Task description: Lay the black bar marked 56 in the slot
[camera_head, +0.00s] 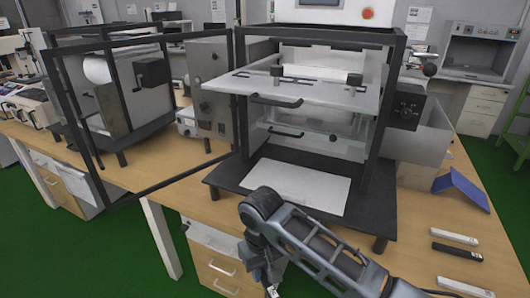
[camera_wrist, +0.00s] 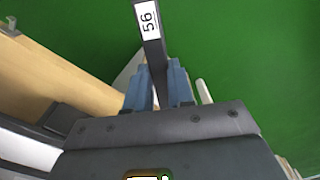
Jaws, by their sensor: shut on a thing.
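The black bar marked 56 (camera_wrist: 150,45) is held between the blue fingers of my gripper (camera_wrist: 159,72) in the wrist view. Its white label faces the camera and its far end runs out of the top of the picture. Green floor lies behind it. In the head view my gripper (camera_head: 266,280) hangs low at the bottom edge, in front of the bench drawers; the bar there is mostly cut off or hidden. I cannot pick out the slot for certain in either view.
A black-framed test machine (camera_head: 385,150) with a white pull-out shelf (camera_head: 320,92) stands on the wooden bench (camera_head: 415,215), its framed door (camera_head: 45,95) swung open left. A black bar (camera_head: 457,251) and two pale bars (camera_head: 453,236) lie at right, near a blue angled piece (camera_head: 462,190).

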